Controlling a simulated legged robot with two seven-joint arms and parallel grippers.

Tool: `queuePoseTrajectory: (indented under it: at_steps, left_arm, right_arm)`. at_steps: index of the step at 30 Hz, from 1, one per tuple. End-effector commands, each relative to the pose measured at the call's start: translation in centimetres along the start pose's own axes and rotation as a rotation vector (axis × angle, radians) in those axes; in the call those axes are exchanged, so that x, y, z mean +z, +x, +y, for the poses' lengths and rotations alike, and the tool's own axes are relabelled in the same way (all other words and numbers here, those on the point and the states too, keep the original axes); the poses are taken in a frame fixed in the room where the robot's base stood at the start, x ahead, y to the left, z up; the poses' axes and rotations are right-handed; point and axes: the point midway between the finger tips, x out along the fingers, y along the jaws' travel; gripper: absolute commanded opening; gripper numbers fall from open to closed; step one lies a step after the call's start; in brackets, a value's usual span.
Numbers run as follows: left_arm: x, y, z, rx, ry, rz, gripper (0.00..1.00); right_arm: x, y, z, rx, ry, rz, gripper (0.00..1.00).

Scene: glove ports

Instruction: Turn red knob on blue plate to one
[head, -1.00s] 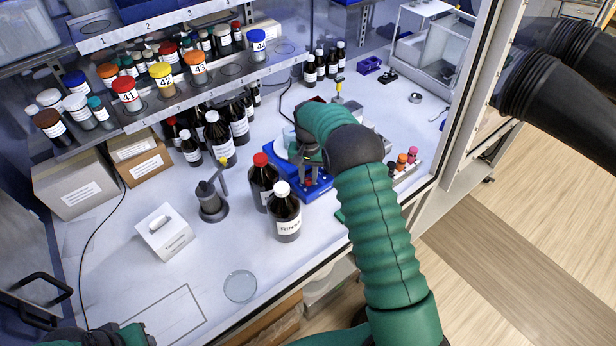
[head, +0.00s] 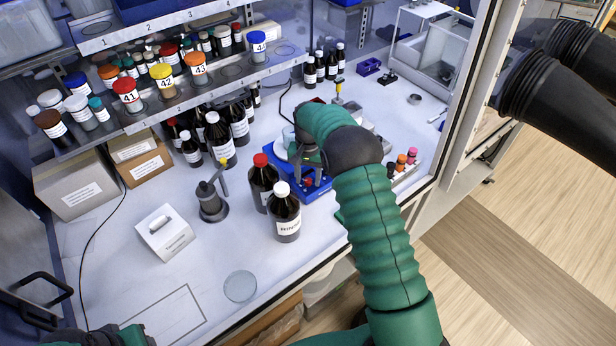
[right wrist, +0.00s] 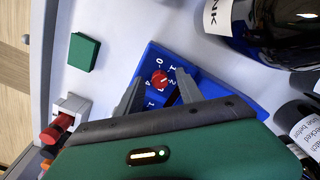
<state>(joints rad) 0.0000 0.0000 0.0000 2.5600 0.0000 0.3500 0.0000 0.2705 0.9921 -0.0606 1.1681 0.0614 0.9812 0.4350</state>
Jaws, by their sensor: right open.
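The red knob (right wrist: 159,78) sits on the blue plate (right wrist: 207,84), with white numbers printed around it, in the right wrist view. My right gripper (right wrist: 157,83) is open, its two grey fingers on either side of the knob, with gaps seen between. Whether they are down at its height I cannot tell. In the head view the blue plate (head: 322,191) lies beyond the brown bottles, partly hidden by my right gripper (head: 312,177). The knob's exact pointing is too small to tell. Of my left arm only a green and dark part shows at the bottom left; its fingers are not visible.
A red-capped bottle (head: 262,182) and a white-capped bottle (head: 284,213) stand close in front of the plate. A rack of small coloured-cap vials (head: 403,162) is to the right. A petri dish (head: 240,286) lies on the open front worktop.

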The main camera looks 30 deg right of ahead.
Motion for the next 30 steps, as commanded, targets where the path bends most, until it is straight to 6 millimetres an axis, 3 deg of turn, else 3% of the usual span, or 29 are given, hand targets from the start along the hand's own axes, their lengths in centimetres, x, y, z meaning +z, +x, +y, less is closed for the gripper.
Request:
queuePoseTrajectory:
  at_steps: [5,8,18,22,30]
  left_arm:
    - [0.1,0.2,0.0,0.0,0.0,0.0,0.36]
    - [0.2,0.8,0.0,0.0,0.0,0.0,0.36]
    - [0.6,2.4,0.0,0.0,0.0,0.0,0.36]
    - [0.6,2.4,0.0,0.0,0.0,0.0,0.36]
    - [0.6,2.4,0.0,0.0,0.0,0.0,0.36]
  right_arm:
    - [-0.1,-0.5,0.0,-0.001,0.0,0.001,0.44]
    - [-0.1,-2.0,-0.1,-0.002,0.0,0.004,0.44]
    - [-0.1,-11.8,-0.1,-0.002,0.0,0.005,0.44]
    - [-0.1,-14.8,-0.1,-0.001,0.0,0.003,0.44]
    - [0.0,-16.8,0.0,0.001,0.0,-0.001,0.44]
